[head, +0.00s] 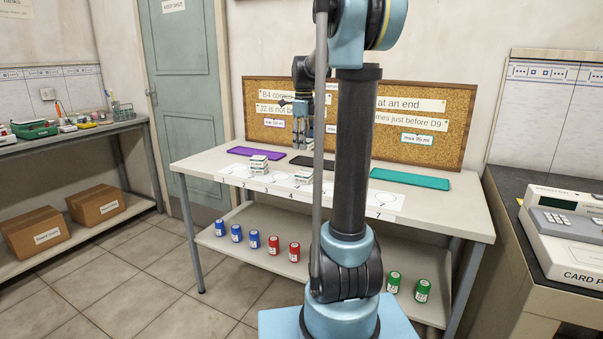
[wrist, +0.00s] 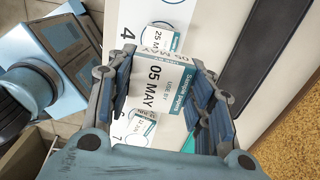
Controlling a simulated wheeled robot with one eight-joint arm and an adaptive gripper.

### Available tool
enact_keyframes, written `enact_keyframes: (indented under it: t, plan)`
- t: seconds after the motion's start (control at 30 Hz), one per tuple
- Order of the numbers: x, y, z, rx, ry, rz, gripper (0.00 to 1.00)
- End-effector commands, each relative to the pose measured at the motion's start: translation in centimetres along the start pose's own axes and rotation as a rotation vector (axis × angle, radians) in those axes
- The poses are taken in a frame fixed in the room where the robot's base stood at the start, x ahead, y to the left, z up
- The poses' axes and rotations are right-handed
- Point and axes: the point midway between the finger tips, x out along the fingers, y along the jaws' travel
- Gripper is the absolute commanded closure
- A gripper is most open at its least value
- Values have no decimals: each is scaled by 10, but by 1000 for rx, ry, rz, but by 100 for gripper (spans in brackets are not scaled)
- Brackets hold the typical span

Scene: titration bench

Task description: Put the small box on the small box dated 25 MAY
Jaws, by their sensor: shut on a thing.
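My gripper (head: 302,143) is above the table's middle. In the wrist view my gripper (wrist: 154,82) is shut on a small white and teal box (wrist: 150,92) that reads 05 MAY. Beyond it, near the printed 4, lies a box dated 25 MAY (wrist: 160,37), partly hidden by the held box. In the head view a box (head: 303,177) sits near the 4, below my gripper. I cannot read its date there. The gap between the held box and the 25 MAY box is hard to judge.
Stacked small boxes (head: 259,162) stand left of the 4. Another box (wrist: 142,128) lies near the 7 end. Purple (head: 255,153) and teal (head: 410,179) mats lie at the back, before a corkboard (head: 262,128). Coloured jars (head: 273,245) stand on the lower shelf.

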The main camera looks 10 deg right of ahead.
Motion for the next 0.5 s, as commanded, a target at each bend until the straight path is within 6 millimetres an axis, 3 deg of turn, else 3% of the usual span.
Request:
enact_keyframes:
  t: [0.5]
  plan:
    - [3,2,4,-6,0,0,76]
